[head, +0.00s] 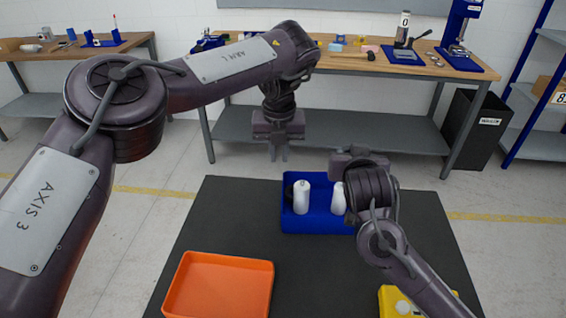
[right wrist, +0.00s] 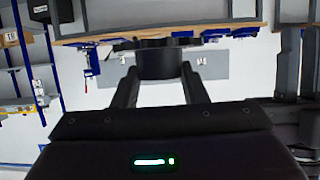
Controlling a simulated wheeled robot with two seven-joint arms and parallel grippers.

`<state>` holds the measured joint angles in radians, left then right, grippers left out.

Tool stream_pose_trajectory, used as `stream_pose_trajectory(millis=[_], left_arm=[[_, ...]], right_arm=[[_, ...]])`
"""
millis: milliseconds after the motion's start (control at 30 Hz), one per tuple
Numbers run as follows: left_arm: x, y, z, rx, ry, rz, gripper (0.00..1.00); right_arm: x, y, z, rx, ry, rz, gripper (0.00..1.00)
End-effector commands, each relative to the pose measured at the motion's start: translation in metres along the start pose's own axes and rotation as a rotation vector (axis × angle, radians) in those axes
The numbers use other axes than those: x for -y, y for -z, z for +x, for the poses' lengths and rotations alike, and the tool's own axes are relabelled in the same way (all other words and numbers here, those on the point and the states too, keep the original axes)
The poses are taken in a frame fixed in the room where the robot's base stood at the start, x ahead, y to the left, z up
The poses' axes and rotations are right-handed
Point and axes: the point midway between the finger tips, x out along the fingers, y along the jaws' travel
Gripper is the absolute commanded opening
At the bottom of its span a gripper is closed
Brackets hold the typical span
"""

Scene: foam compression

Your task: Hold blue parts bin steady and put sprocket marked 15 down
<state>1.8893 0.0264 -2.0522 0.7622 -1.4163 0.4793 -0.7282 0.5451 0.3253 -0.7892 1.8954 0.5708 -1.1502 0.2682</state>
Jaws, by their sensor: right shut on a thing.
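The blue parts bin (head: 318,222) sits at the back of the dark table, with white bottles (head: 301,198) standing in it. A dark round thing shows at the bin's left end, partly behind a bottle. My left gripper (head: 279,152) hangs fingers down just beyond the bin's back side, apart from it; its fingers show a gap with nothing between them. My right gripper (right wrist: 160,82) is shut on a dark round piece (right wrist: 160,62), seemingly the sprocket; no number 15 is readable. In the head view my right arm covers the bin's right end and hides that gripper's fingertips.
An orange tray (head: 220,286) stands at the table's front left and looks empty. A yellow container (head: 395,300) is at the front right, partly behind my right arm. The dark table (head: 310,275) is bare between them. Workbenches (head: 350,62) stand beyond.

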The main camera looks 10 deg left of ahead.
Motion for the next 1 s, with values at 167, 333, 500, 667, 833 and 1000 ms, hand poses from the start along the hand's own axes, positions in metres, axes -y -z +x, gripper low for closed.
stream_pose_trajectory(millis=[167,333,500,667,833,1000], left_arm=[[0.009,0.022,0.014,-0.091,0.008,0.026,0.15],[0.009,0.026,0.032,-0.105,0.011,0.028,0.15],[0.009,0.03,0.063,-0.103,0.009,0.031,0.15],[0.01,0.033,0.093,-0.103,0.009,0.03,0.15],[0.01,0.034,0.118,-0.1,0.009,0.029,0.15],[0.01,0.035,0.131,-0.099,0.009,0.029,0.15]], right_arm=[[0.0,0.001,0.0,-0.003,0.001,0.001,0.07],[0.0,0.001,0.0,-0.003,0.001,0.001,0.07],[0.0,0.001,0.0,-0.003,0.001,0.001,0.07],[0.0,0.001,0.0,-0.003,0.001,0.001,0.07],[0.0,0.001,-0.001,-0.003,0.001,0.001,0.07],[0.0,0.001,-0.001,-0.003,0.001,0.001,0.07]])
